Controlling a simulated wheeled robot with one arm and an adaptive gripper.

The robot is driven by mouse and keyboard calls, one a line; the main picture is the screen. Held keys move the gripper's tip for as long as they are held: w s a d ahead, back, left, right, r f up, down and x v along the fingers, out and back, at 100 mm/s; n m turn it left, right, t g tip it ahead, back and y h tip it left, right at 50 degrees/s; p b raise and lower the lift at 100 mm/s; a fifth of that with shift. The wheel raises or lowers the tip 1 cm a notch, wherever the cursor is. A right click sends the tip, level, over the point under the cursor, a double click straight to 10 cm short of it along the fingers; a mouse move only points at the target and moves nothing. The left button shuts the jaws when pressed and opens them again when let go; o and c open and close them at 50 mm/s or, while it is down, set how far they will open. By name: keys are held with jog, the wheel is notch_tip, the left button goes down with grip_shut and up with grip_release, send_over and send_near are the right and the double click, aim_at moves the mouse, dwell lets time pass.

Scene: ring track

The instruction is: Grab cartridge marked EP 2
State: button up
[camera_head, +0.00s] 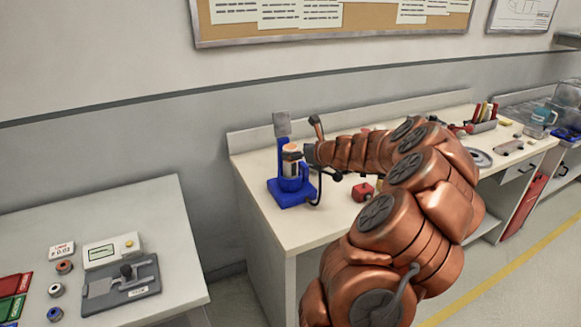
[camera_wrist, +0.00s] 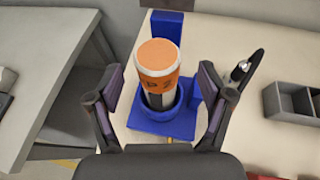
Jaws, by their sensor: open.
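The cartridge (camera_wrist: 158,70) has an orange top and an orange band with partly visible lettering that looks like "P 2"; its lower part is pale. It stands upright in a round blue cup on a blue stand (camera_wrist: 188,118). In the head view the cartridge (camera_head: 291,158) and blue stand (camera_head: 291,197) are at the left end of the workbench. My gripper (camera_wrist: 160,82) is open, one finger to each side of the cartridge, with visible gaps. In the head view my gripper (camera_head: 312,153) is just right of the cartridge, partly hidden by my arm.
A grey compartment box (camera_wrist: 288,100) lies to the right in the wrist view. A red object (camera_head: 363,191) sits on the workbench (camera_head: 262,223) near the stand. A separate table (camera_head: 140,205) at left holds a device and small rings. A gap separates the two tables.

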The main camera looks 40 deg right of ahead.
jog(key=shift+x, duration=1.8)
jog(key=shift+a+f, duration=0.1)
jog(key=shift+a, duration=0.05)
grip_shut()
